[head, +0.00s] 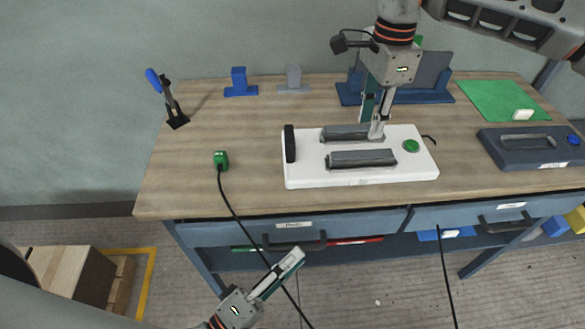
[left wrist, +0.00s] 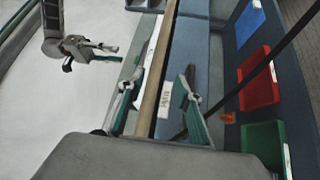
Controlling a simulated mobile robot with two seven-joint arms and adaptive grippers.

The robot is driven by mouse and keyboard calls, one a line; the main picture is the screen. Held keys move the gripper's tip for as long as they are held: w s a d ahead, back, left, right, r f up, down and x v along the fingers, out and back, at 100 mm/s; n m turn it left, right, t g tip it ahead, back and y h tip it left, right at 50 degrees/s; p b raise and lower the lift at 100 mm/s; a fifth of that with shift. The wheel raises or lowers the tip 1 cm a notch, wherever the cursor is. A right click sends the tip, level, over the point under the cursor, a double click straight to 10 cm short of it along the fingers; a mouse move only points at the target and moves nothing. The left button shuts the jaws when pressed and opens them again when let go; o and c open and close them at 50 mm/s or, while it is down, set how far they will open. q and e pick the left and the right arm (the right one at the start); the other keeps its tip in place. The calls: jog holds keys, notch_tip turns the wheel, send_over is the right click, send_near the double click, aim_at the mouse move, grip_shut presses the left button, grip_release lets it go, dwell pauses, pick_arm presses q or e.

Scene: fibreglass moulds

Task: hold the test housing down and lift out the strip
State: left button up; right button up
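The white test housing (head: 300,177) lies flat on the workbench. It bears two dark grey ribbed blocks, a rear one (head: 345,133) and a front one (head: 361,158), a green round button (head: 410,146) and a black upright piece (head: 290,143). I cannot make out a separate strip. My right gripper (head: 376,127) points down at the right end of the rear block; its fingers overlap in view, so its opening and any hold are unclear. My left gripper (head: 284,268) is in front of the bench, below its top and away from the housing. In the left wrist view (left wrist: 158,85) it is open and empty.
A black cable runs from a green plug (head: 221,160) over the bench edge, past my left gripper. A black clamp with blue handle (head: 166,98) stands at the left. A dark blue tray (head: 502,158) and green mat (head: 490,97) lie right. The bench's front-left is mostly clear.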

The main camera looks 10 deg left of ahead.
aim_at(291, 156)
pick_arm(q)
jog(key=w+a+r+n+t+y, duration=0.1)
jog(key=w+r+n+t+y, duration=0.1)
jog(key=w+r+n+y, duration=0.2)
jog(key=w+a+r+n+t+y, duration=0.1)
jog(key=w+r+n+y, duration=0.3)
jog(key=n, duration=0.7)
jog(key=w+a+r+n+t+y, duration=0.2)
jog(key=w+r+n+y, duration=0.2)
jog(key=n, duration=0.3)
jog(key=shift+w+a+r+n+t+y, duration=0.15)
jog(key=shift+w+y, duration=0.15)
jog(key=shift+y, duration=0.15)
jog(key=shift+w+r+n+t+y, duration=0.15)
jog(key=shift+w+y, duration=0.15)
jog(key=shift+y, duration=0.15)
jog(key=w+n+g+y, duration=0.1)
jog(key=n, duration=0.1)
jog(key=w+f+n+g, duration=0.1)
jog(key=n, duration=0.1)
jog(key=w+n+g+y, duration=0.1)
jog(key=shift+d+f+n+y, duration=0.25)
jog(key=shift+d+n+y, duration=0.05)
jog(key=shift+d+n, duration=0.1)
jog(key=shift+w+d+f+n+g, duration=0.3)
jog(key=shift+n+g, duration=0.1)
jog(key=shift+g, duration=0.1)
jog(key=shift+x, duration=3.75)
